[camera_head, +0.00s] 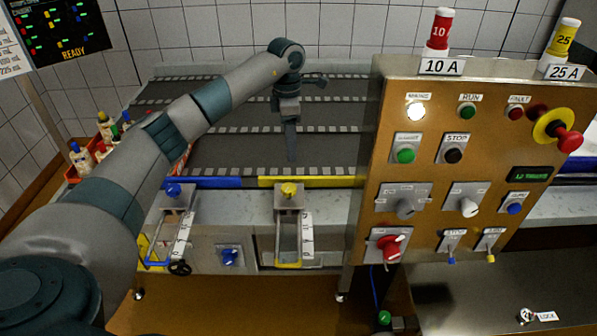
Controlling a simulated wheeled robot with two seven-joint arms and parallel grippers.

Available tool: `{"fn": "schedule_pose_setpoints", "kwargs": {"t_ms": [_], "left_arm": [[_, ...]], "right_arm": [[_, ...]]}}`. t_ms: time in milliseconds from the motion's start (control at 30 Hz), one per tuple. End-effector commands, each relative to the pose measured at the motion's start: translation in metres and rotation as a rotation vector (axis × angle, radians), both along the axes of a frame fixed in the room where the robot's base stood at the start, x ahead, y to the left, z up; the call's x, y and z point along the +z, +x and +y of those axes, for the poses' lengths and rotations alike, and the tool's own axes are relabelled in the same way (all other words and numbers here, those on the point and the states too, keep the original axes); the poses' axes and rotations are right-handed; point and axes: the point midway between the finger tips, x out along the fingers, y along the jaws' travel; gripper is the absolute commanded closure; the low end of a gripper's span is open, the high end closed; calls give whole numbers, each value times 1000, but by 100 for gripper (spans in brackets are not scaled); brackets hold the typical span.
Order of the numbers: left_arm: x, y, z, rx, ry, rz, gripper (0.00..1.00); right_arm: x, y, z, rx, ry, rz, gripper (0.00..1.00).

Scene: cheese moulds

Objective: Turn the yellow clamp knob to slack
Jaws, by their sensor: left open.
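The yellow clamp knob (289,189) sits on top of a metal bracket (291,205) at the front edge of the slotted bed, beside a yellow bar (330,182). A white marked scale (307,235) hangs below it. My left arm comes in from the left and reaches over the bed. My left gripper (291,140) points down above the bed, behind the yellow knob and apart from it. It holds nothing that I can see. The gap between its fingers is hard to make out from this side. My right gripper is not in view.
A blue knob (173,189) on a similar bracket stands to the left, beside a blue bar (212,182). A large brown control panel (470,130) with buttons and switches rises close on the right. A red crate of bottles (98,150) stands at the left.

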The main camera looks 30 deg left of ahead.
Motion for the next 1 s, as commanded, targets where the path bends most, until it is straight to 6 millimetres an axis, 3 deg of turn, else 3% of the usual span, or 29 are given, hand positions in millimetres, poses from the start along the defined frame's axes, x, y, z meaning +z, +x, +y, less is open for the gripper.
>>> {"fn": "schedule_pose_setpoints", "kwargs": {"t_ms": [133, 567, 767, 1000], "left_arm": [[9, -1, 10, 3, 34, 1, 43], [6, -1, 9, 3, 32, 2, 43], [-9, -1, 9, 3, 30, 3, 43], [-44, -2, 9, 3, 30, 5, 43]], "right_arm": [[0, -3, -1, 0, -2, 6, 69], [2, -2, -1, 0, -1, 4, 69], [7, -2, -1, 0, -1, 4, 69], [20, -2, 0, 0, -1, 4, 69]]}}
